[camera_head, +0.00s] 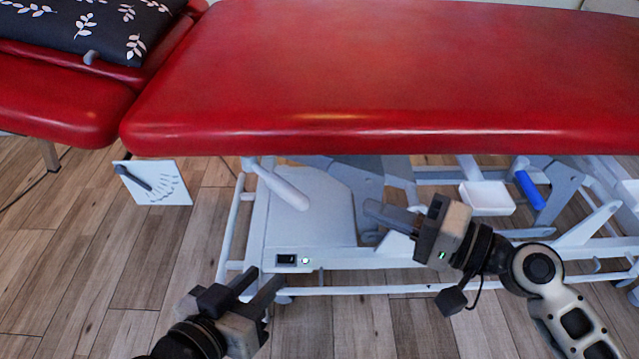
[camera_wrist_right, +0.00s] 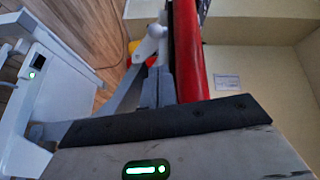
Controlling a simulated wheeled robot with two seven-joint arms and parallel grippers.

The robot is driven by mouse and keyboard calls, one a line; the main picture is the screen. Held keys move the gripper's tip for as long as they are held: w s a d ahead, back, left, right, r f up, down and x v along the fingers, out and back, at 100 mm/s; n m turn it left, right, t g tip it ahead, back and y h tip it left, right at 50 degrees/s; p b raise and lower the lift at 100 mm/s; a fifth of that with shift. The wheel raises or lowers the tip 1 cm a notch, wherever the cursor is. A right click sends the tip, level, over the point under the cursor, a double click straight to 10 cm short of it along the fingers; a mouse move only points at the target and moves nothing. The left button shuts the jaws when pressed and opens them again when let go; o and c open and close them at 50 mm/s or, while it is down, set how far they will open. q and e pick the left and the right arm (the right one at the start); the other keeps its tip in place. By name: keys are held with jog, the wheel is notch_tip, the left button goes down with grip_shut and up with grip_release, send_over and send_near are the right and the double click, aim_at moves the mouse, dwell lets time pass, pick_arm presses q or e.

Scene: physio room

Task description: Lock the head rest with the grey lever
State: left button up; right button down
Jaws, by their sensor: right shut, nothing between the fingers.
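The red head rest (camera_head: 60,97) is at the upper left, beside the long red table top (camera_head: 400,80). A small grey lever-like piece (camera_head: 91,57) shows at the head rest, below the dark cushion. A white plate (camera_head: 172,185) with a dark grey lever (camera_head: 134,178) and curved marks is under the table's left end. My right gripper (camera_head: 368,210) is shut and empty, below the table's front edge; its fingers show in the right wrist view (camera_wrist_right: 158,85). My left gripper (camera_head: 269,275) is open and empty at the lower middle, well away from both levers.
The dark leaf-patterned cushion (camera_head: 85,25) lies on the head rest. The white table frame (camera_head: 330,265) with a pale rounded bar (camera_head: 283,188), a white tray (camera_head: 487,197) and a blue handle (camera_head: 529,190) fills the space under the table. Wooden floor (camera_head: 75,270) at left is clear.

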pick_arm(q)
jog(key=shift+s, duration=0.1)
pick_arm(e)
jog(key=shift+s, duration=0.1)
pick_arm(q)
jog(key=shift+a+f+p, duration=0.1)
jog(key=shift+f+p, duration=0.1)
jog(key=shift+p, duration=0.15)
pick_arm(e)
send_near(275, 183)
jog(key=w, duration=0.1)
jog(key=w+a, duration=0.2)
jog(key=w, duration=0.1)
jog(key=shift+f, duration=0.35)
pick_arm(q)
jog(key=shift+r, duration=0.1)
